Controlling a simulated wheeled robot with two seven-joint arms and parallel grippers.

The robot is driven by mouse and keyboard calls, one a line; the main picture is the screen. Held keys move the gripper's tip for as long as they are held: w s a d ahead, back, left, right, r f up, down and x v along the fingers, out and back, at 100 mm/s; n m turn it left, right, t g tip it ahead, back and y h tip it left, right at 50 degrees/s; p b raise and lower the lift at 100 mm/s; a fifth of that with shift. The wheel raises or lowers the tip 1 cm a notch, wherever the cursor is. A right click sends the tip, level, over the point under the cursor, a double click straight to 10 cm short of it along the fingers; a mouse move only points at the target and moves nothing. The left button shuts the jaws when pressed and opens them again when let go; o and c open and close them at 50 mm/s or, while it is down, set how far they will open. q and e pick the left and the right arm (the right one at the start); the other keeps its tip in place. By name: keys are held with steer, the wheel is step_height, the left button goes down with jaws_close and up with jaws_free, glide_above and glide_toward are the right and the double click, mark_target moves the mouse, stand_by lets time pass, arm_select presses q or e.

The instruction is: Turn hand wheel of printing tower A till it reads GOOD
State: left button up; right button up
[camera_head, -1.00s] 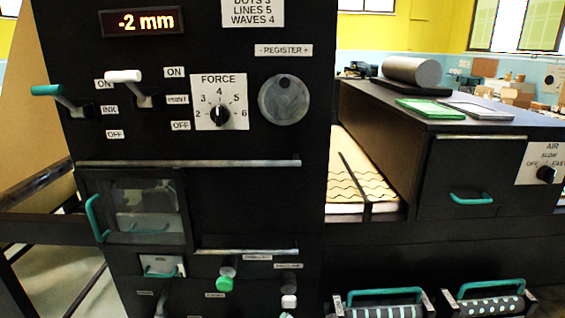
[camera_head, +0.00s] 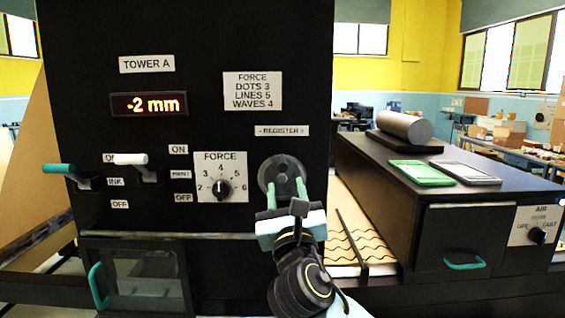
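Printing tower A is the black panel with the sign "TOWER A" (camera_head: 147,64). Its display (camera_head: 149,104) reads "-2 mm" in orange. The hand wheel (camera_head: 281,170) is a grey disc under the "- REGISTER +" label (camera_head: 282,131). My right gripper (camera_head: 285,188) is in front of the wheel, with its two green fingers pointing up at the wheel face, one to each side. The fingers stand apart with a gap between them. Whether they touch the wheel's knob cannot be told. My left gripper is not in view.
The force dial (camera_head: 221,188) points near 4, left of the wheel. Ink lever (camera_head: 60,170) and print lever (camera_head: 131,160) stick out further left. A black cabinet (camera_head: 440,190) with a grey roller (camera_head: 403,126) on top stands to the right. Wave-printed paper (camera_head: 350,235) lies between.

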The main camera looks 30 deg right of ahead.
mark_target(283, 164)
steer(key=p+x, duration=0.1)
steer(key=x, duration=0.7)
steer(key=shift+w+d+r, duration=0.15)
steer(key=shift+w, duration=0.2)
jaws_close()
